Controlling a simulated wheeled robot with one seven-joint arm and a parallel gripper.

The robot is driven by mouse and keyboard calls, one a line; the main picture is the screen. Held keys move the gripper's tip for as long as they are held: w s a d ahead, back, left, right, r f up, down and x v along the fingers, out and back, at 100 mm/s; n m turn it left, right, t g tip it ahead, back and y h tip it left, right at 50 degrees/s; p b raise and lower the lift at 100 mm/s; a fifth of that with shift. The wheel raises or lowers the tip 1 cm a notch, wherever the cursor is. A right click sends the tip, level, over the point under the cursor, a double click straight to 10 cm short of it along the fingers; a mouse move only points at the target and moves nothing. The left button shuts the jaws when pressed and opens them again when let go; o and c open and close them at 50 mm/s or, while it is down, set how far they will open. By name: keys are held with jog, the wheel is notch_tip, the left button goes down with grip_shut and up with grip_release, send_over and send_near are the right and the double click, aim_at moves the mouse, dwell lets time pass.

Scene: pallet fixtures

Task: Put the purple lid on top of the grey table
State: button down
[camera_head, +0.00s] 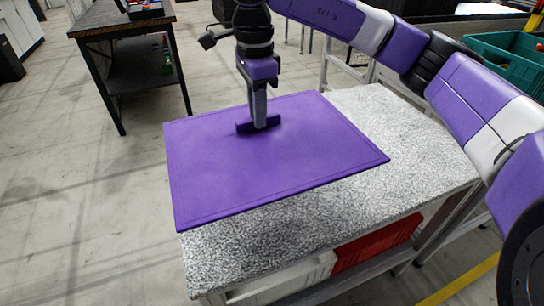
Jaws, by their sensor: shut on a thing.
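The purple lid (275,165) is a flat rectangular panel with a raised handle at its middle. It lies level at or just above the speckled grey table (420,150); I cannot tell whether it touches. Its left part reaches past the table's left edge, and its front left corner is near the table's front left edge. My gripper (260,122) points straight down and is shut on the lid's handle. The fingertips partly hide the handle.
A red bin (375,245) and a white bin (285,283) sit under the grey table. A green crate (505,60) stands at the back right. A dark workbench (115,15) stands at the back left. The table's right part and front strip are bare.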

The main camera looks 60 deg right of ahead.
notch_tip(320, 180, down, 15)
jog(key=shift+r, duration=0.1)
jog(key=c, duration=1.3)
grip_release()
notch_tip(320, 180, up, 12)
